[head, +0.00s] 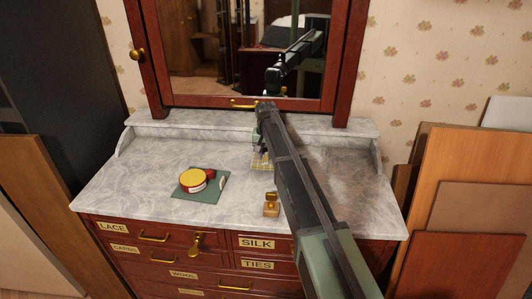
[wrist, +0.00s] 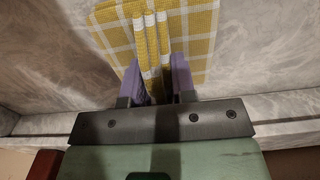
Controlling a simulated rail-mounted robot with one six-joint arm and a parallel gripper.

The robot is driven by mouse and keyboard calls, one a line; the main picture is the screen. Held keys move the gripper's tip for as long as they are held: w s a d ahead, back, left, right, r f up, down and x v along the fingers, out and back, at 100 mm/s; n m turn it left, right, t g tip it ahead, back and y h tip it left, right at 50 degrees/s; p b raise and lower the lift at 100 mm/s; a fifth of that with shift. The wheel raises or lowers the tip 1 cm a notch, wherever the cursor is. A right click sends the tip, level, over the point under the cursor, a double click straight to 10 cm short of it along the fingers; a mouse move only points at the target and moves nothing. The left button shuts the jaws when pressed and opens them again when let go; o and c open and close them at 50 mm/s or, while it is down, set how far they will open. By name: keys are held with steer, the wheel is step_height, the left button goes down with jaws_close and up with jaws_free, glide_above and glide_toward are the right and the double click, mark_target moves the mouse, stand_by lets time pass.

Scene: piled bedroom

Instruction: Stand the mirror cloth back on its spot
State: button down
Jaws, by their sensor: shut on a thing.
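The mirror cloth, yellow and white checked, shows in the wrist view (wrist: 205,35) as upright folds pinched between the purple-padded fingers of my gripper (wrist: 162,68). In the head view the cloth (head: 262,161) is a small yellow patch below my gripper (head: 259,145), over the back middle of the marble top (head: 120,165). My arm hides part of it there. I cannot tell whether its lower edge touches the marble.
The mirror (head: 210,50) rises behind. Boards (head: 465,195) lean at right. The marble's left end is clear.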

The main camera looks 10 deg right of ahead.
mark_target(266, 149)
steer(key=shift+f+b, duration=1)
steer(key=shift+f, duration=0.05)
steer(key=c, duration=0.9)
jaws_free()
steer(key=shift+o, duration=0.2)
step_height(266, 149, up, 8)
steer(key=p, duration=0.8)
steer(key=shift+r, duration=0.15)
